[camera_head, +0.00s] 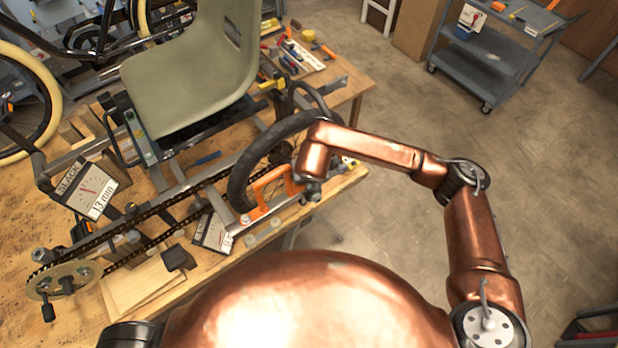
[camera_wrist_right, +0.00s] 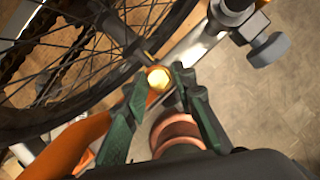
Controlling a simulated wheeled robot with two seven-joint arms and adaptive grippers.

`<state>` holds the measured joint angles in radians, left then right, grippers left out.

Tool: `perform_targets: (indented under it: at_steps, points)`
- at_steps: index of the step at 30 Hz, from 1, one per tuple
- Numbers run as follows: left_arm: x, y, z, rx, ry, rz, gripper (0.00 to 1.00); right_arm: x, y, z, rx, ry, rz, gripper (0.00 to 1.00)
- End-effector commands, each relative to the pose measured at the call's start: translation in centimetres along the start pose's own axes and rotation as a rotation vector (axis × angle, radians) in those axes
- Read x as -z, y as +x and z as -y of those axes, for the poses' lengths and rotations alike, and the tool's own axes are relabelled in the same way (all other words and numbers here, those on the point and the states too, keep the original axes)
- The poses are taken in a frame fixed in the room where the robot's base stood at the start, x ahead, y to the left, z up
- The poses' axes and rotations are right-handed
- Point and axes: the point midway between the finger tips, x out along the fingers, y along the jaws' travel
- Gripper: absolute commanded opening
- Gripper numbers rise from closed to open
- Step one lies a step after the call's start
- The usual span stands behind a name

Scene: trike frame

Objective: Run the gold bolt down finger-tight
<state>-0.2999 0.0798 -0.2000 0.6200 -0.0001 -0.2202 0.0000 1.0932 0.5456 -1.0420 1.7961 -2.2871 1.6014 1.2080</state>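The gold bolt (camera_wrist_right: 158,79) shows its bright round head in the right wrist view, beside the wheel's spokes and the grey frame bar. My right gripper (camera_wrist_right: 161,76) has its two dark green fingers on either side of the bolt head. The fingertips are apart and very near the head; contact is not clear. In the head view my copper right arm reaches over the rear of the trike frame, with its wrist (camera_head: 312,188) beside the black-tyred wheel (camera_head: 239,188). The arm hides the bolt there. My left gripper is out of view.
A grey knob (camera_wrist_right: 268,48) sticks out right of the bolt. The floor to the right is clear up to a grey cart (camera_head: 487,65).

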Motion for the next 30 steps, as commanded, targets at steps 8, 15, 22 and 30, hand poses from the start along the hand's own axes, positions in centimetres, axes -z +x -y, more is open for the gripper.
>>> perform_targets:
  at_steps: [8,15,22,30]
  points:
    - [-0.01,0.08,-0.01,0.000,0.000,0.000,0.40,0.51,0.56,0.19,0.006,-0.001,-0.010,0.32]
    - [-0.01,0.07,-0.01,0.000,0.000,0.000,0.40,0.50,0.57,0.42,-0.034,-0.095,-0.011,0.32]
    - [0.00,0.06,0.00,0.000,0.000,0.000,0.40,0.47,0.54,0.53,-0.154,-0.376,-0.013,0.32]
    - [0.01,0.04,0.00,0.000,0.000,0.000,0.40,0.29,0.50,0.61,-0.278,-0.664,-0.012,0.32]
